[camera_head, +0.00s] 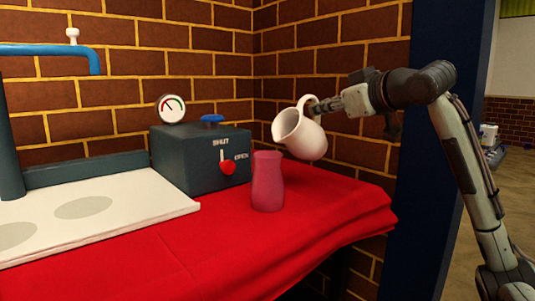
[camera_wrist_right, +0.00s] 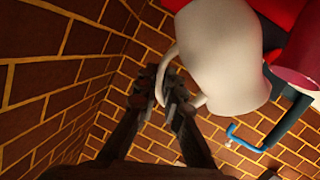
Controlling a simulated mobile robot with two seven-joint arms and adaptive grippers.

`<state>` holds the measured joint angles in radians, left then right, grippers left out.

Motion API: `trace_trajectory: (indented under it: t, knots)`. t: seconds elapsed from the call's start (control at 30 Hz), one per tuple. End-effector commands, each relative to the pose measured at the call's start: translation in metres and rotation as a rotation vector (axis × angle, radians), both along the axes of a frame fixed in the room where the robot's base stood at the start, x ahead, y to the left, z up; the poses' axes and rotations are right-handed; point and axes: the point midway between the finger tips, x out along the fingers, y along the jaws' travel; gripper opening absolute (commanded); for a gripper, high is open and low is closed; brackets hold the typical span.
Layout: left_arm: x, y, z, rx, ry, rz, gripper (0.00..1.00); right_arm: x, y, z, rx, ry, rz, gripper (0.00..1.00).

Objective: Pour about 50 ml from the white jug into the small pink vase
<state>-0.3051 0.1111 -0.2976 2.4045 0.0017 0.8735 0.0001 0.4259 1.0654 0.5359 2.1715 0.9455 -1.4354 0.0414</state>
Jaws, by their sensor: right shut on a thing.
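The white jug (camera_head: 301,134) is held in the air by my right gripper (camera_head: 314,107), which is shut on its handle. The jug is tilted, its mouth facing left toward the vase side. The small pink vase (camera_head: 268,182) stands upright on the red cloth, below and a little left of the jug; the two are apart. No stream of liquid shows. In the right wrist view the fingers (camera_wrist_right: 172,93) close around the handle of the jug (camera_wrist_right: 222,57), and part of the pink vase (camera_wrist_right: 296,48) shows at the right edge. My left gripper is not in view.
A dark box (camera_head: 190,160) with a red lever (camera_head: 227,167), a blue knob (camera_head: 212,118) and a gauge (camera_head: 171,108) stands behind and left of the vase. A white board (camera_head: 120,205) lies at left under a blue tap (camera_head: 60,51). The red cloth (camera_head: 200,251) is clear in front.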

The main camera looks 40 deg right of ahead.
Motion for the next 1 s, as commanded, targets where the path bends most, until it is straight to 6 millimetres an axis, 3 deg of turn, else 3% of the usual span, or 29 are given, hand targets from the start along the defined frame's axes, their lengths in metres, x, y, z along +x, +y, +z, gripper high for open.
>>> trace_trajectory:
  t: [1.0]
  knots:
    - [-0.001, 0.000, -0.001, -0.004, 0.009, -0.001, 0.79, -0.001, 0.008, 0.014, -0.115, -0.011, 0.000, 0.00]
